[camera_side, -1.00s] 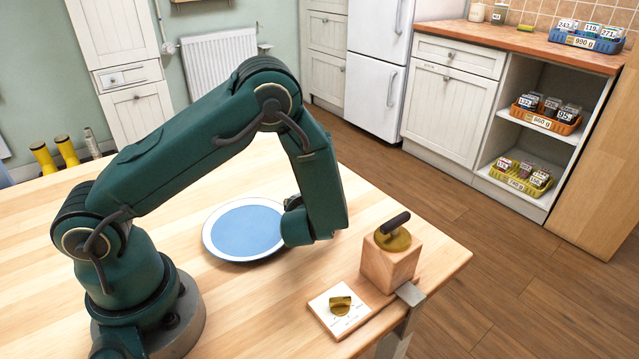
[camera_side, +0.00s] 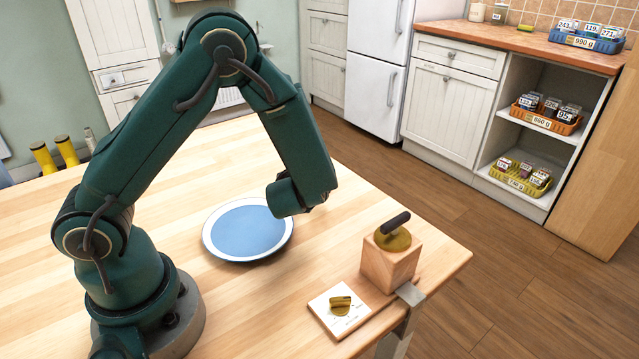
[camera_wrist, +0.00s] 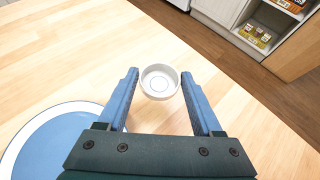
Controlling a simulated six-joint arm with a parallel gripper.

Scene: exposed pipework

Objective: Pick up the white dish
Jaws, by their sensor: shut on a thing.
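The white dish (camera_wrist: 160,84) is a small round bowl and shows in the wrist view between the two blue fingertips of my gripper (camera_wrist: 160,76). The fingers are shut on its sides, and it sits upright and level. Its inside looks empty, with a faint ring on its floor. In the side view my arm hides the dish and the fingers. I cannot tell exactly how high it is over the table.
A blue plate with a white rim (camera_side: 246,232) lies on the wooden table (camera_side: 170,215), left of my gripper. A wooden block with a dark-handled brass valve (camera_side: 392,255) and a white panel with a brass knob (camera_side: 340,306) stand near the table's right edge.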

